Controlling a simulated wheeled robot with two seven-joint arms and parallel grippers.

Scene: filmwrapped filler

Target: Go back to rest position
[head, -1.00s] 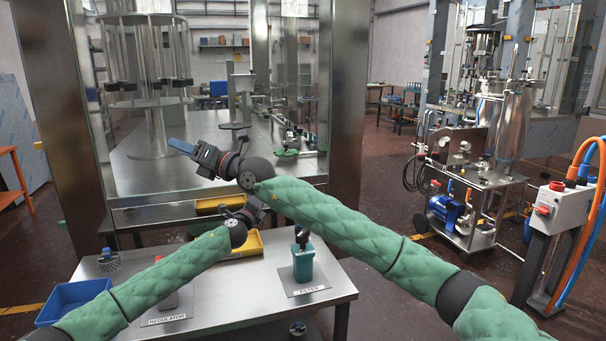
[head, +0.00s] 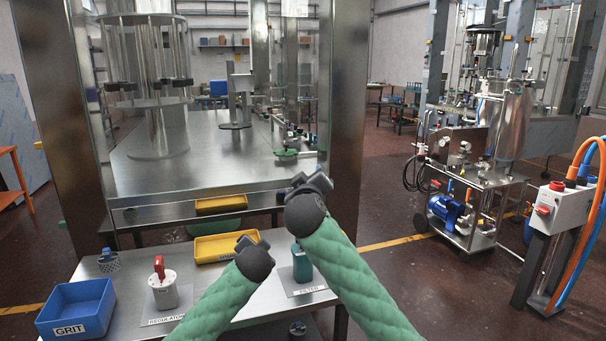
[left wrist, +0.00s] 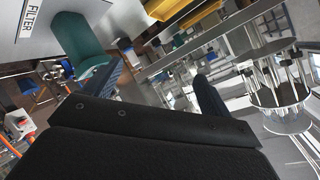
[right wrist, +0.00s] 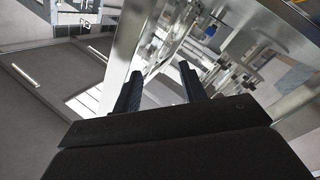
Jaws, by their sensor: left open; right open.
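My right gripper (head: 312,182) is raised in front of the far steel bench in the head view, pointing away. Its two fingers stand apart with nothing between them in the right wrist view (right wrist: 161,82). My left gripper (head: 250,243) is lower, over the near table between the yellow bin and the filter. In the left wrist view (left wrist: 165,85) its fingers are also apart and empty. In the head view, both grippers' fingers are mostly hidden behind the wrists.
The near steel table (head: 215,285) holds a blue GRIT bin (head: 75,310), a white regulator (head: 165,291) with a red top, a yellow bin (head: 215,248) and a teal filter (head: 302,265). A steel post (head: 347,120) stands close beside my right gripper.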

